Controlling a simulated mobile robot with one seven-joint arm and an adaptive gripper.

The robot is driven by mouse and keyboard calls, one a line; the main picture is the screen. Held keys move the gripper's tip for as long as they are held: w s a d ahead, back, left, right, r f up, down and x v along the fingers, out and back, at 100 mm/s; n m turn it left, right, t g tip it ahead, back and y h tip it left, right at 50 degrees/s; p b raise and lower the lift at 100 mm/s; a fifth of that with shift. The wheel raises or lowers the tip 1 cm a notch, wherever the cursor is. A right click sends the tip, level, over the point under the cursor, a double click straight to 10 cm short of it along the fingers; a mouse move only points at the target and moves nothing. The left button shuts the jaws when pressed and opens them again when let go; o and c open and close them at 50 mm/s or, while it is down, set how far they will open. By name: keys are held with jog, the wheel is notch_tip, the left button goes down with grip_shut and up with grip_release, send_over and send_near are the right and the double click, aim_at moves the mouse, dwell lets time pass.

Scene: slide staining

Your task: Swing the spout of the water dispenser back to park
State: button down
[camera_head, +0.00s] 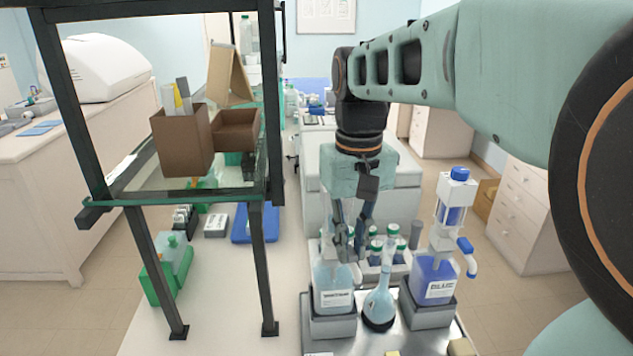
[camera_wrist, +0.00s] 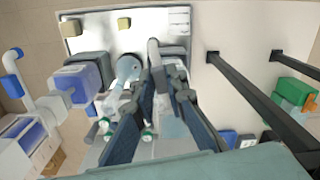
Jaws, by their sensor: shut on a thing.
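The water dispenser (camera_head: 333,285) is a clear bottle with a white label and pale liquid, standing upright in a grey holder. Its top is largely hidden by my gripper. My gripper (camera_head: 350,243) comes down from above over the bottle's top, jaws shut on the dispenser's spout. In the wrist view, the grey spout (camera_wrist: 154,52) shows between and beyond the fingertips (camera_wrist: 166,74). It points away from the gripper toward the tray's edge. The exact contact is too small to make out.
A blue-liquid dispenser (camera_head: 434,278) with its own spout stands to the right. A round flask (camera_head: 379,306) stands between the two bottles. Several green-capped bottles (camera_head: 392,231) stand close behind. A dark-framed shelf (camera_head: 180,203) with brown boxes rises at left.

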jog(key=shift+s+a+m, duration=0.1)
jog(key=shift+a+m, duration=0.65)
jog(key=shift+m, duration=0.35)
jog(key=c, duration=1.9)
grip_release()
jog(key=shift+c, duration=0.2)
notch_tip(320, 180, up, 12)
